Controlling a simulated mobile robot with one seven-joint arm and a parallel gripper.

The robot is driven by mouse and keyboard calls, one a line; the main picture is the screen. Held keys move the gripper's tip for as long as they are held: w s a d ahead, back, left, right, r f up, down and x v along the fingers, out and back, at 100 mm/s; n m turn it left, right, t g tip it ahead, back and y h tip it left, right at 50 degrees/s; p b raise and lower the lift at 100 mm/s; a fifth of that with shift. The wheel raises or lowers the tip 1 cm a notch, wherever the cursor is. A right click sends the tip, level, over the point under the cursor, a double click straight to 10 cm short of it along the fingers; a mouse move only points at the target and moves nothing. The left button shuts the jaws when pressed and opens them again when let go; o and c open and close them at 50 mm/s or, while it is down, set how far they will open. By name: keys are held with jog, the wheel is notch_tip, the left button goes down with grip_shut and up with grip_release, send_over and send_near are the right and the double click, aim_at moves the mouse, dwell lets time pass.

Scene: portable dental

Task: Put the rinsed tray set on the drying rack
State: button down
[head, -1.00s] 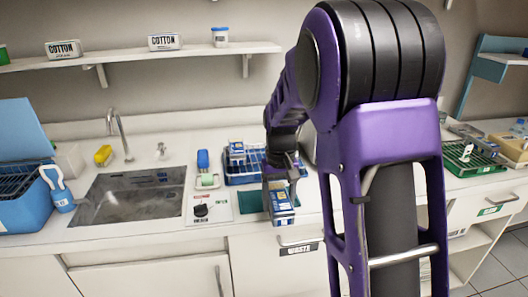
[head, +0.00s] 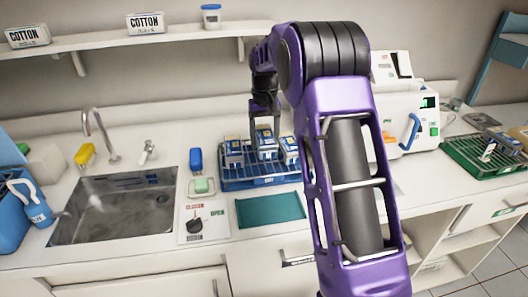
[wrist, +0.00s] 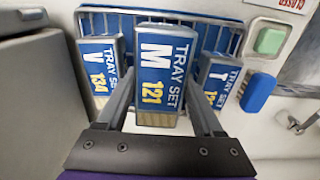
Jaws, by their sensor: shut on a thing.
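My gripper (head: 265,108) is shut on a blue and white tray set marked M 121 (wrist: 155,75), with a finger on each side of it. This set also shows in the head view (head: 266,143), upright over the middle of the blue wire drying rack (head: 262,182). It looks slightly higher than its neighbours; whether its bottom touches the rack is hidden. One tray set (head: 233,152) stands in the rack on the left and another (head: 290,150) on the right. In the wrist view they are the T set (wrist: 218,82) and the V 134 set (wrist: 99,72).
A teal mat (head: 270,211) lies bare in front of the rack. The sink (head: 118,209), a green soap (head: 201,186) and a blue item (head: 196,160) are to the left. A white machine (head: 405,110) and a green rack (head: 470,158) are to the right.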

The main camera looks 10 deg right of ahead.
aim_at(264, 134)
notch_tip(264, 134, down, 5)
jog(key=shift+r, duration=0.1)
dwell(0.3)
jog(key=shift+c, duration=1.5)
grip_release()
jog(key=shift+f, duration=0.2)
notch_tip(264, 134, up, 12)
jog(key=shift+r+p, duration=0.2)
jog(key=shift+p, duration=0.25)
